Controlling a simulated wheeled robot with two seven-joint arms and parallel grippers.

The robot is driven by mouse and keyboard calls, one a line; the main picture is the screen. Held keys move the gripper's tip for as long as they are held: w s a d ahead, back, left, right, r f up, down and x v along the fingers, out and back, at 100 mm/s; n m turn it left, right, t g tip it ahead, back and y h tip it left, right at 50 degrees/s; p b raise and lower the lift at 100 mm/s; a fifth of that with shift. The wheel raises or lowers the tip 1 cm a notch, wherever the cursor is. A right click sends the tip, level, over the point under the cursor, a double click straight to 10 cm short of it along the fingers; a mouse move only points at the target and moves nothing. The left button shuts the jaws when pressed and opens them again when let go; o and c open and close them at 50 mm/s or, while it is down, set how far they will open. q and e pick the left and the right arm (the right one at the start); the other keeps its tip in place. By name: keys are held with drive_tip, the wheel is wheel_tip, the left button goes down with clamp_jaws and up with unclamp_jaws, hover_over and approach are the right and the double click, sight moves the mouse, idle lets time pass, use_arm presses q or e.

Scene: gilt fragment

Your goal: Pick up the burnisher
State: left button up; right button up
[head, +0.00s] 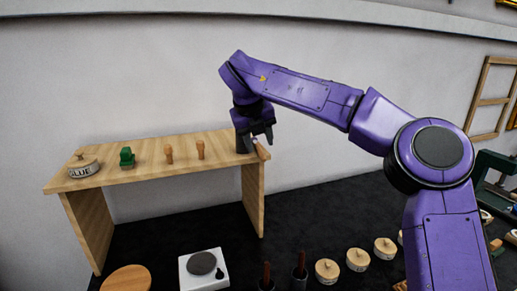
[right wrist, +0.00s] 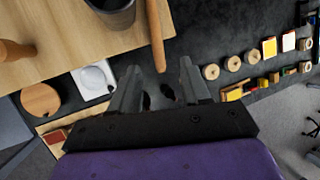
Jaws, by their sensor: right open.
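A wooden, rod-like handle, which I take to be the burnisher (head: 262,150), lies at the right end of the wooden shelf (head: 215,147). In the right wrist view the burnisher (right wrist: 156,38) sticks out past the shelf's edge, its end just ahead of the gap between my fingers. My right gripper (head: 257,128) is open and empty, just above that end of the shelf. In the right wrist view both fingers of the gripper (right wrist: 159,82) are spread, with nothing between them. The burnisher's other end is out of that view. My left gripper is not in view.
A dark grey cup (right wrist: 115,14) stands close beside the burnisher. The shelf also bears a glue pot (head: 83,166), a green object (head: 127,157) and two wooden-handled pieces (head: 169,154). On the dark worktop are a white scale-like device (head: 190,279) and several round lidded pots (head: 327,271).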

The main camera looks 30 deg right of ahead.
sight(262, 154)
drive_tip(key=p+x, duration=0.1)
drive_tip(key=x, duration=0.3)
drive_tip(key=shift+f, duration=0.1)
drive_tip(key=shift+a, duration=0.1)
clamp_jaws()
